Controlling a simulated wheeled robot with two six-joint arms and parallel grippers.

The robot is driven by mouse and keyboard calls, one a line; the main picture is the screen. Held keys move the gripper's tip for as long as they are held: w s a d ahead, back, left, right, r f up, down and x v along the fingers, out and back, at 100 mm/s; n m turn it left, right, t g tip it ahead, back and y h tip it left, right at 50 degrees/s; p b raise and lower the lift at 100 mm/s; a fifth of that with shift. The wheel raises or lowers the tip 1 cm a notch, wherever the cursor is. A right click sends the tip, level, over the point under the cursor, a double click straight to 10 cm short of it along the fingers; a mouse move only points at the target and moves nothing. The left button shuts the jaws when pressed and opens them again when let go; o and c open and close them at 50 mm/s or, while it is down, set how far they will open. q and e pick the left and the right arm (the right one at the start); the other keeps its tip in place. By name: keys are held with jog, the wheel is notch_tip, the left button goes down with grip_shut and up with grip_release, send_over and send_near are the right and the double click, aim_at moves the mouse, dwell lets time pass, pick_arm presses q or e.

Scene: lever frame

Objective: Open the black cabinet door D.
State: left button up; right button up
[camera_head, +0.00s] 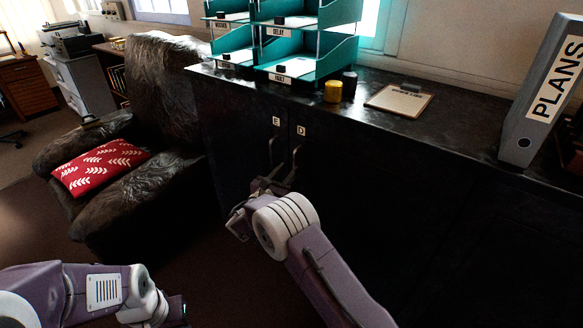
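The black cabinet (400,190) stands along the right, with its front doors looking closed. Door D (318,165) carries a small white "D" label (301,130) and a dark vertical handle (296,161). A door labelled E (250,140) is just left of it, with its own handle (271,150). My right gripper (271,184) is at the lower end of the handle on door D. Its fingers are dark against the dark doors, so their opening and any contact are unclear. My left gripper (178,311) is low at the left, away from the cabinet, its fingers hardly visible.
A dark leather armchair (165,85) with a red cushion (100,167) stands left of the cabinet. Dark floor shows between chair and cabinet.

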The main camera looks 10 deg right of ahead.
aim_at(294, 163)
jog(key=x, duration=0.4)
grip_shut()
dwell(1.4)
